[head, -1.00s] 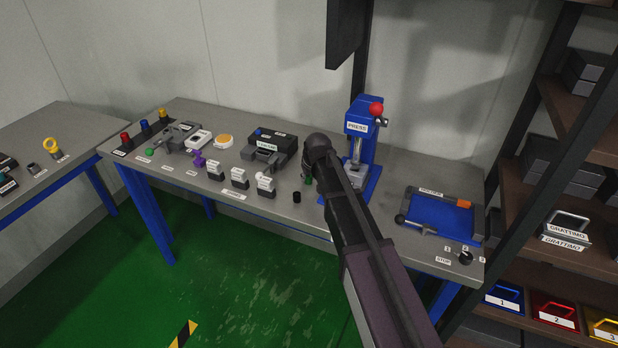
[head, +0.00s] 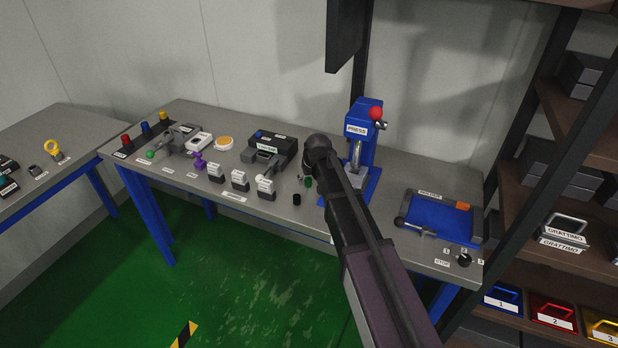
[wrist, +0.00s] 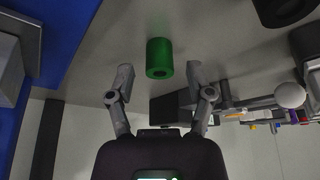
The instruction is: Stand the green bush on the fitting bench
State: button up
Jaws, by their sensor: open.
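The green bush (wrist: 159,58) is a short cylinder with a hole in its end. It stands on the grey fitting bench (head: 345,222), and it also shows in the head view (head: 308,182), just left of my arm and in front of the blue press. My gripper (wrist: 160,73) is open and empty. In the wrist view its two fingertips lie on either side of the bush's near end, with a gap on each side. In the head view my arm hides most of the gripper.
The blue press (head: 361,145) stands close behind my arm. A black cylinder (head: 297,199) is left of the bush. Several white-labelled blocks (head: 239,180) stand further left. A blue tray (head: 440,217) lies to the right, with bare bench between it and the press.

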jog(key=p+v, duration=0.9)
jog(key=v, duration=0.2)
jog(key=shift+p, duration=0.35)
dwell(0.7)
jog(key=s+d+f+m+g+h, duration=0.1)
jog(key=s+d+m+g, duration=0.3)
jog(key=s+d, duration=1.7)
jog(key=shift+s+f+m+h, duration=0.15)
jog(key=shift+s+m+h, duration=0.2)
jog(key=shift+m+h, duration=0.15)
